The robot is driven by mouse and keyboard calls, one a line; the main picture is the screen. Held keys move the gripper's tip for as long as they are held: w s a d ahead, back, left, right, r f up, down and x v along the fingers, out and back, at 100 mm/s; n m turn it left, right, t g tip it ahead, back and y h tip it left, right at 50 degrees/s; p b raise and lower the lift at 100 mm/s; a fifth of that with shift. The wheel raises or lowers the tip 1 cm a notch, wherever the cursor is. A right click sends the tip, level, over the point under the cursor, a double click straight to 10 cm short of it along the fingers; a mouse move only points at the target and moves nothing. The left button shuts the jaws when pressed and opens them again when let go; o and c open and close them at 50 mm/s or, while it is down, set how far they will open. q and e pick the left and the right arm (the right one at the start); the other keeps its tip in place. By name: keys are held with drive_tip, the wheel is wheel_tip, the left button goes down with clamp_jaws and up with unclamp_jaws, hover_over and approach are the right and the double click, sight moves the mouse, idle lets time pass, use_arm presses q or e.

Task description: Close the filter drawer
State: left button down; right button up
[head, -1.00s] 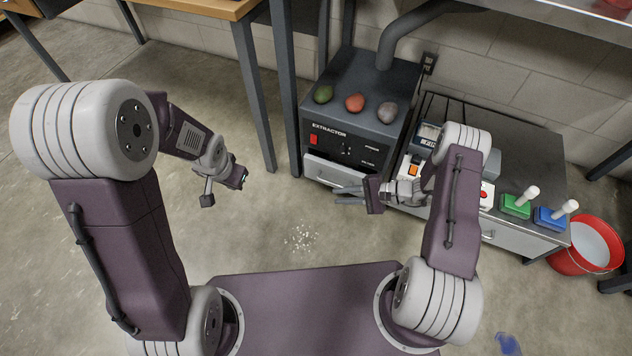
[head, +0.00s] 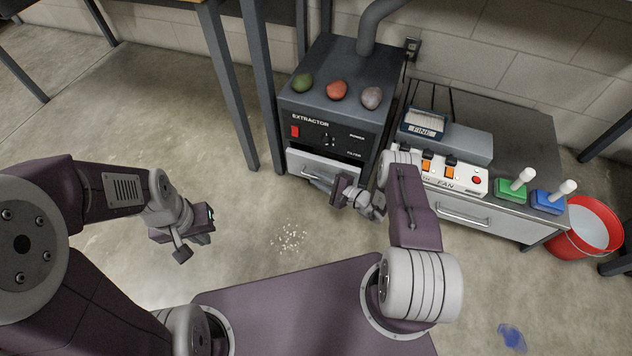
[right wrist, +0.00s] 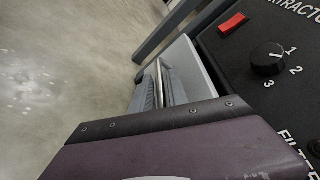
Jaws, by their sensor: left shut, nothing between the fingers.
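The filter drawer (head: 326,166) is the light grey front low on the dark extractor (head: 335,108), with a bar handle. In the right wrist view its pale panel (right wrist: 192,66) stands out from the extractor's black face, so it is at least partly open. My right gripper (head: 332,187) is at the drawer's front, close to the handle. In the right wrist view its grey fingers (right wrist: 158,92) are beside the drawer front; their gap and any contact are unclear. My left gripper (head: 204,233) is shut and empty over the floor, left of the extractor.
Three stones, green (head: 302,83), red (head: 337,90) and grey (head: 372,97), lie on the extractor. A fan control panel (head: 450,176) and cabinet (head: 478,218) stand to the right, with a red bucket (head: 590,228) beyond. Pale specks (head: 288,238) lie on otherwise open floor.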

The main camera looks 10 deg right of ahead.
drive_tip(key=shift+w+a, duration=0.3)
clamp_jaws()
idle(1.3)
